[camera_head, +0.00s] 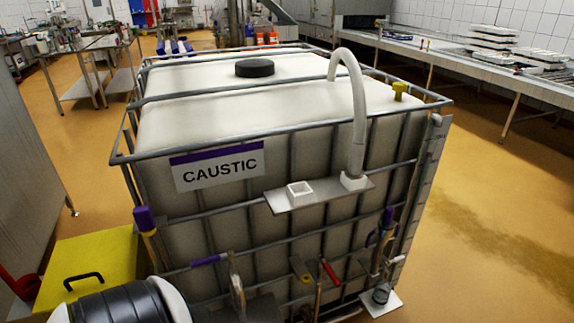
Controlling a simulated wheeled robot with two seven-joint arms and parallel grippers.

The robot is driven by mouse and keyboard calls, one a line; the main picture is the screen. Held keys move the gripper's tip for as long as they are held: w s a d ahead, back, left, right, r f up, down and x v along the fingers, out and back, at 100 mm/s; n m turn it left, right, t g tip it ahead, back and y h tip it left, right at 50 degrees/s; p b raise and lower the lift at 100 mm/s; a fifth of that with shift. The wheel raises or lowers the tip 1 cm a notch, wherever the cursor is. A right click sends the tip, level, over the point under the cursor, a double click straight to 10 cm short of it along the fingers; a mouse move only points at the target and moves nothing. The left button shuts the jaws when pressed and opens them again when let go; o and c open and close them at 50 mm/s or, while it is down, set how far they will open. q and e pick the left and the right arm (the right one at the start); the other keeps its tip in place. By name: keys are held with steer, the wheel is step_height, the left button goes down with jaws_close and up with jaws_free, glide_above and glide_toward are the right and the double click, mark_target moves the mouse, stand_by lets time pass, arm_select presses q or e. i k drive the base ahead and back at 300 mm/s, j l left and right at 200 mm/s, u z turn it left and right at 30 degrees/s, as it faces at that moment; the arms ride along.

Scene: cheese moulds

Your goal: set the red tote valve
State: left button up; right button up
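A large white caged tote (330,110) with a sign (218,165) reading "CAUSTIC" fills the middle of the view. Low on its front is a small red valve handle (330,272), lying tilted above a metal pipe. Beside it to the left is a yellow piece (300,270). A purple handle (207,260) sits further left on another metal fitting. The bottom of the fittings is cut off by the picture edge.
A yellow box (90,262) with a black handle stands left of the tote. A small shelf (320,196) with a white hose (357,110) juts from the tote's front. Purple-handled fittings stand at both front corners. The floor (490,240) to the right is clear.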

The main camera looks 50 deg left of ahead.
mark_target(322, 263)
steer(key=u, duration=1.15)
